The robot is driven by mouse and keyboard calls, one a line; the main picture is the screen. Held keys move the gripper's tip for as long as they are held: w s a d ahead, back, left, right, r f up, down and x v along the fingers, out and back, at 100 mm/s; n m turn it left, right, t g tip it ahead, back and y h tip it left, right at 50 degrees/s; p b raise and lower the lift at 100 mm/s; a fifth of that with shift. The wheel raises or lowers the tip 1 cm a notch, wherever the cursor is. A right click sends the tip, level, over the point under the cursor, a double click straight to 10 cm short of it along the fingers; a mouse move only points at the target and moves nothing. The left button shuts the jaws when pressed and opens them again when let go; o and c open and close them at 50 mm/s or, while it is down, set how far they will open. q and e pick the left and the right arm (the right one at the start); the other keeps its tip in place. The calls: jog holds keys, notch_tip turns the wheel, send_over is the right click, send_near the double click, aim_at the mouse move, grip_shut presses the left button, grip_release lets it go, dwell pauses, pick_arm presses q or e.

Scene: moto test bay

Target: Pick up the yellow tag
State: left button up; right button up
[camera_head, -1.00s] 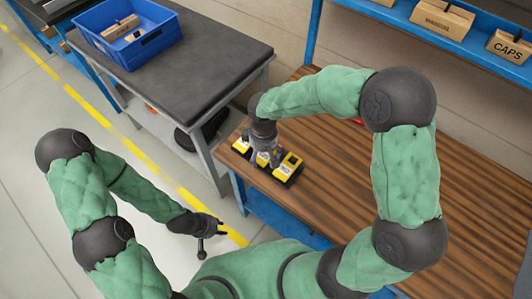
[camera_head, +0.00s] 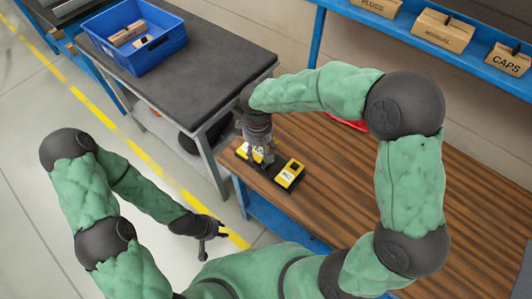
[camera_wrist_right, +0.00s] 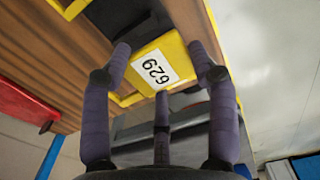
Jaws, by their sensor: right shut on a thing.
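My right gripper (camera_head: 262,155) is above the near-left corner of the wooden bench. In the right wrist view its fingers (camera_wrist_right: 165,85) are shut around a yellow tag (camera_wrist_right: 143,56) with a white label reading 629. In the head view the gripper mostly hides this tag. Another yellow tag (camera_head: 290,174) lies on a black base just right of the gripper. My left gripper (camera_head: 212,232) hangs empty over the floor, its fingers spread apart, away from the bench.
The wooden bench (camera_head: 400,215) is largely clear to the right. A dark-topped table (camera_head: 220,70) holds a blue bin (camera_head: 150,62) with boxes in it. A blue shelf (camera_head: 470,52) with labelled cardboard boxes stands behind. A red object (camera_head: 348,121) is partly hidden by my right arm.

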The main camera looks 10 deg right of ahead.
jog(key=w+a+r+p, duration=0.3)
jog(key=a+r, duration=0.4)
jog(key=a, duration=0.4)
jog(key=shift+w, duration=0.4)
jog(key=shift+d, duration=0.1)
